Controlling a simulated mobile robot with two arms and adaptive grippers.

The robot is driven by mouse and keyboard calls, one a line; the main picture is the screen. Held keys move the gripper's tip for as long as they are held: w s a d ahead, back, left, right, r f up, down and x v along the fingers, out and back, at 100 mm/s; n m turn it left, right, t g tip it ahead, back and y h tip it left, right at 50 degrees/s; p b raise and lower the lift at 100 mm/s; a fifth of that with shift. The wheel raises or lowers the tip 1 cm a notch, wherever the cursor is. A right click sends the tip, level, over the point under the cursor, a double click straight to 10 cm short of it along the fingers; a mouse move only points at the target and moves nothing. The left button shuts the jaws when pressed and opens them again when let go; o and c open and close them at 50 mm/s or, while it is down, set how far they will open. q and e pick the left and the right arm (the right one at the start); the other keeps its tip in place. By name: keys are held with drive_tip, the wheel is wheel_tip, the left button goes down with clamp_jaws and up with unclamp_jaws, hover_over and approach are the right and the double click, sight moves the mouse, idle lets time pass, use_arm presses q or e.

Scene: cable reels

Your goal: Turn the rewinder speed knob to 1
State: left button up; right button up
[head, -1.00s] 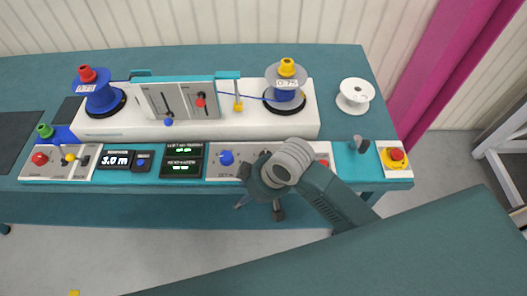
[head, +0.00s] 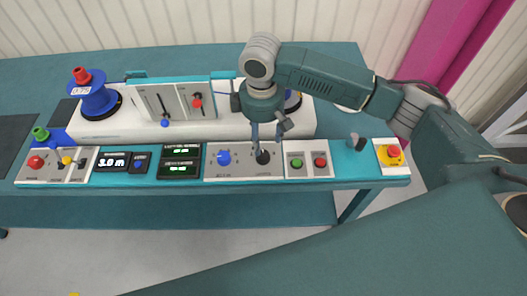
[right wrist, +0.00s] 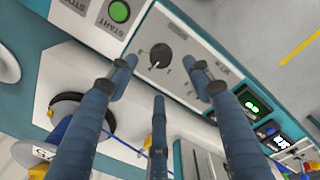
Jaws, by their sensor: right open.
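A black knob (head: 262,157) sits on the white front panel strip, right of a blue knob (head: 224,158). Their labels are too small to read, so I cannot tell which one is the rewinder speed knob. The black knob, with a pale pointer line, also shows in the right wrist view (right wrist: 162,56). My right gripper (head: 266,139) points down just above and behind the black knob. In the right wrist view its fingers (right wrist: 163,72) are spread open, with the knob between and beyond the tips; contact is not visible. My left gripper is not in view.
Green (head: 296,163) and red (head: 320,162) buttons lie right of the black knob. A red emergency button (head: 394,152) is at the far right. A blue spool (head: 98,98) stands at the back left. My right arm covers much of the right-hand spool.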

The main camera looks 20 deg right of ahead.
sight(264, 155)
wheel_tip(264, 155, down, 9)
drive_tip(key=shift+w+d+r+p, duration=0.1)
drive_tip(key=shift+w+p, duration=0.05)
drive_tip(key=shift+p, duration=0.5)
